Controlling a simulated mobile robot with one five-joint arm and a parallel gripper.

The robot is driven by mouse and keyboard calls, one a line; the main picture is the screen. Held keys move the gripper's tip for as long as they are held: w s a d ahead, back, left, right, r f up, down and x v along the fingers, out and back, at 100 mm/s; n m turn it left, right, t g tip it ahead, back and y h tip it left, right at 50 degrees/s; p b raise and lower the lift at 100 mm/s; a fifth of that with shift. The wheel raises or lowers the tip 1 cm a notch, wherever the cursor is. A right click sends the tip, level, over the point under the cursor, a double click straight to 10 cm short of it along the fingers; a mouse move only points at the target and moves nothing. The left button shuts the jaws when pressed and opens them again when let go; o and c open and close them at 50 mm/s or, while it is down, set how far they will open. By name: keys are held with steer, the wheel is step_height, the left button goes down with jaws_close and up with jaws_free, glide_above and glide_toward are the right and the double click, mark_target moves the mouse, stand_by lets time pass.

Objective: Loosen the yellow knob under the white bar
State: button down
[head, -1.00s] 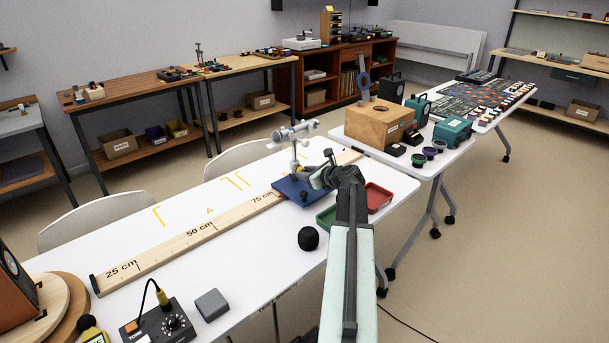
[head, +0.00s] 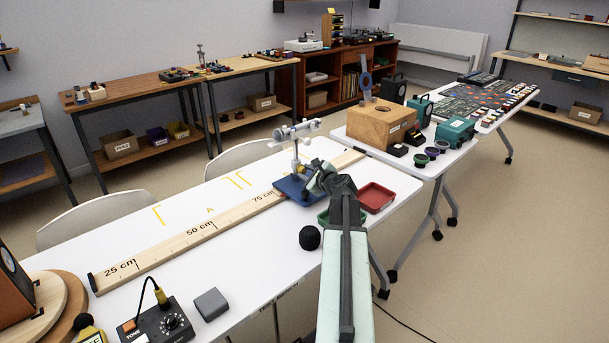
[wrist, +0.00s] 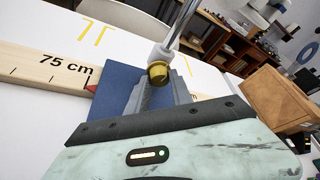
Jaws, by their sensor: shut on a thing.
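The yellow knob (wrist: 158,73) sits low on an upright stand, seen close up in the wrist view. My gripper (wrist: 161,82) is shut on it, with one grey finger on each side. A pale rod (wrist: 183,22) rises above the knob. In the head view the white bar (head: 297,131) lies across the top of the stand, above my gripper (head: 308,170). In the head view my gripper hides the knob.
A wooden box (head: 381,125) stands on the neighbouring table.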

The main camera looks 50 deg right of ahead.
steer(key=shift+w, duration=0.1)
steer(key=c, duration=1.1)
jaws_free()
steer(key=p+v, duration=0.2)
steer(key=v, duration=0.5)
steer(key=shift+s+a+r, duration=0.15)
steer(key=shift+s+a, duration=0.05)
steer(key=shift+s, duration=0.15)
